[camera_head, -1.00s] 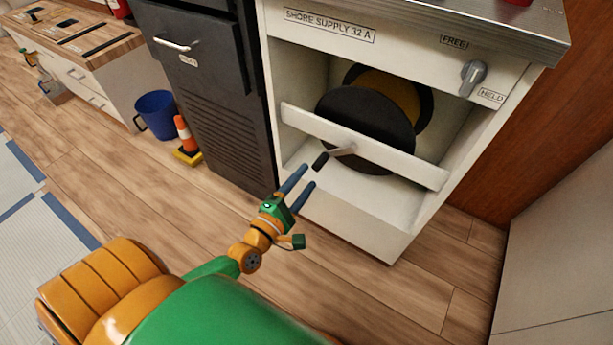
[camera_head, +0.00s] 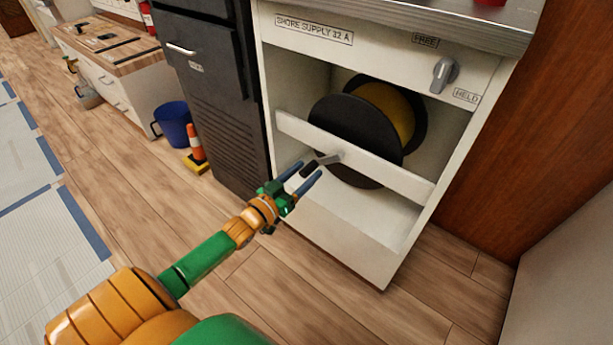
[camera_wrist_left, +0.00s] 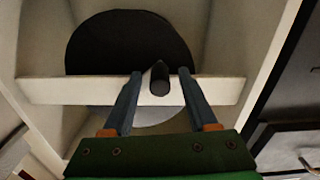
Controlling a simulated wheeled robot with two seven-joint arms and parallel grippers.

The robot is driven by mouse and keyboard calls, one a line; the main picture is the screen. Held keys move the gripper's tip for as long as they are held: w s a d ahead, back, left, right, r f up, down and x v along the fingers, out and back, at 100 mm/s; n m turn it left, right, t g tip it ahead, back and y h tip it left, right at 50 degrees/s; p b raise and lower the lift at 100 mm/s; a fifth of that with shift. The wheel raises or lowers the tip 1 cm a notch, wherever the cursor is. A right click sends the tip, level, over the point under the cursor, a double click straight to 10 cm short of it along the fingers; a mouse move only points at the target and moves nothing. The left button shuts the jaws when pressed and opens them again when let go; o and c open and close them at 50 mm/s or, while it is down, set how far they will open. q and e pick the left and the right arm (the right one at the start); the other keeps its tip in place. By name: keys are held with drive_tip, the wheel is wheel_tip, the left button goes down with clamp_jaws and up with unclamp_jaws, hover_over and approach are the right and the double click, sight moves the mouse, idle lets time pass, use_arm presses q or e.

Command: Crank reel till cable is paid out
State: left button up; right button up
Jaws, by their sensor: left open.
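The cable reel (camera_head: 355,125) has black flanges and yellow cable, and sits in an open bay of the white cabinet labelled "SHORE SUPPLY 32 A". A white bar (camera_head: 385,172) crosses the bay in front of it. The crank has a grey arm and a black handle (camera_head: 308,170), pointing out from the bar. My left gripper (camera_head: 306,174) is open, its blue fingers on either side of the handle. In the left wrist view the crank handle (camera_wrist_left: 159,78) shows between the fingertips, with gaps at both sides. A grey lever (camera_head: 443,75) sits between the FREE and HELD labels. My right gripper is not in view.
A dark cabinet (camera_head: 222,110) adjoins on the left. A blue bucket (camera_head: 172,124) and an orange-white cone (camera_head: 196,145) stand on the floor further left. A brown wooden panel (camera_head: 500,150) is at the right. The floor in front is clear.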

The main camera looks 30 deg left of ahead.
use_arm(q)
drive_tip(key=shift+w, duration=0.35)
clamp_jaws()
idle(1.2)
